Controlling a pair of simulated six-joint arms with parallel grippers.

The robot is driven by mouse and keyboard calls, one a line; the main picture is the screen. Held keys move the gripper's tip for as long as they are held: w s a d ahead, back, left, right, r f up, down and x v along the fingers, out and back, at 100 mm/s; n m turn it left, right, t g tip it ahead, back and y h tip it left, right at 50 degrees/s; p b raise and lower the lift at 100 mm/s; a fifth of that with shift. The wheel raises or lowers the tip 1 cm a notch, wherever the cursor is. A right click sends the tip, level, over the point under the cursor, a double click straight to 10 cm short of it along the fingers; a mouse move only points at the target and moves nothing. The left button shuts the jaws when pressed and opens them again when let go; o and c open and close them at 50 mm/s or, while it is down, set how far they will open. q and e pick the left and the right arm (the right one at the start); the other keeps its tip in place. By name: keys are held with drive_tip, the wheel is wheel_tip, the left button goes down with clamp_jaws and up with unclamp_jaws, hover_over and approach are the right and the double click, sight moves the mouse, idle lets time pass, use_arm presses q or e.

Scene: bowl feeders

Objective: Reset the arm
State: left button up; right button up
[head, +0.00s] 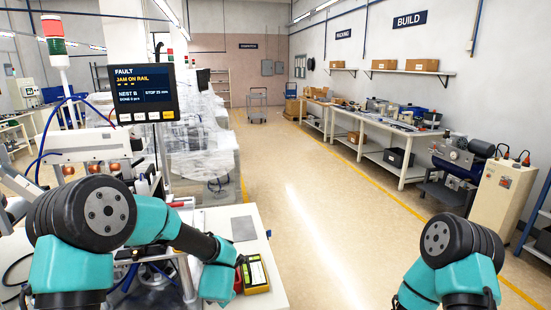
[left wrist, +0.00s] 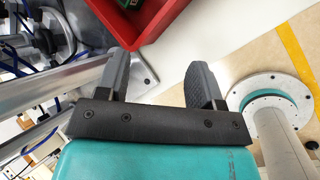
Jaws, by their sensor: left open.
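My left arm reaches across the lower left of the head view and ends near the white bench. In the left wrist view, my left gripper (left wrist: 160,72) has its two dark fingers well apart, with nothing between them. Past the fingers is a red bin (left wrist: 165,18), with part of a green item inside at the picture's top. The bin looks apart from the fingers, though the depth is hard to tell. My right arm shows at the lower right of the head view, bent, and its gripper is out of the picture.
A display (head: 143,92) reads FAULT, JAM ON RAIL. A yellow handheld device (head: 256,273) and a grey plate (head: 244,228) lie on the white bench (head: 262,236). Feeder machinery and metal rails crowd the left. The floor (head: 310,215) between my arms and the right-hand workbenches is clear.

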use_arm(q)
drive_tip(key=s+d+f+m+g+h, duration=0.15)
drive_tip(key=s+f+m+h, duration=0.25)
drive_tip(key=s+f+m, duration=0.8)
drive_tip(key=s+a+f+m+g, duration=0.2)
drive_tip(key=s+a+f+m, duration=0.1)
drive_tip(key=s+m, duration=0.3)
drive_tip(key=s+a+f+m+g+h, duration=0.1)
drive_tip(key=s+a+f+m+g, duration=0.1)
drive_tip(key=s+f+m, duration=0.3)
drive_tip(key=s+a+m, duration=0.1)
drive_tip(key=s+m, duration=0.1)
drive_tip(key=shift+a+m+g+h, duration=0.3)
drive_tip(key=shift+a+m+g, duration=0.05)
drive_tip(key=shift+m, duration=0.05)
